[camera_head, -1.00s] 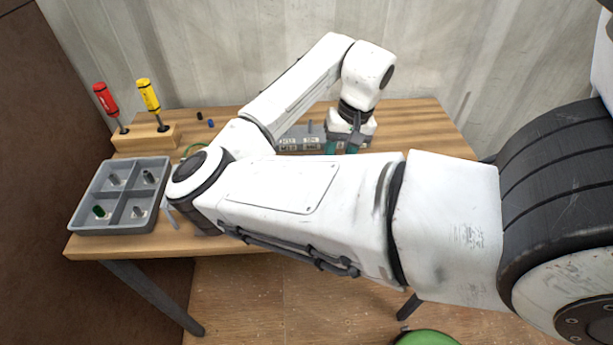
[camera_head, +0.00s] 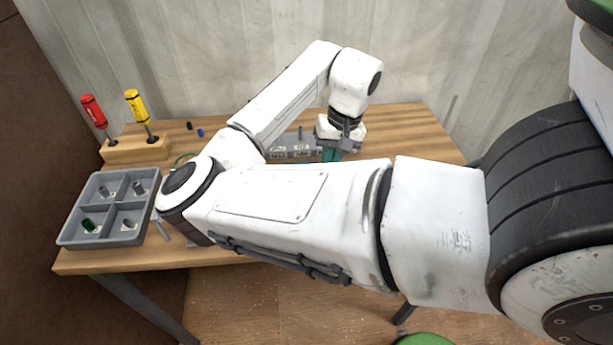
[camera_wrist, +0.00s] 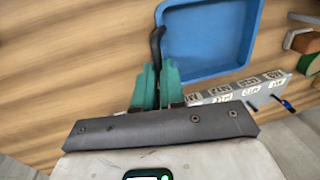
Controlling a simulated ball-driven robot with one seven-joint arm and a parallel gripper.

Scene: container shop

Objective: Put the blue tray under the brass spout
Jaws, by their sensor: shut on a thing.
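The blue tray (camera_wrist: 210,50) lies on the wooden table at the top of the wrist view, its far end cut off. A dark curved handle (camera_wrist: 157,45) stands at its left edge. My gripper (camera_wrist: 157,72), with teal fingers, is shut on this handle at the tray's near left corner. In the head view my gripper (camera_head: 331,155) is low over the table's back, and my arm hides the tray. I cannot make out the brass spout in either view.
A grey labelled strip (camera_head: 293,150) lies left of my gripper. A grey compartment tray (camera_head: 75,228) with small parts sits at the table's left. Behind it, a wooden block (camera_head: 135,150) holds a red and a yellow screwdriver. A corrugated wall closes the back.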

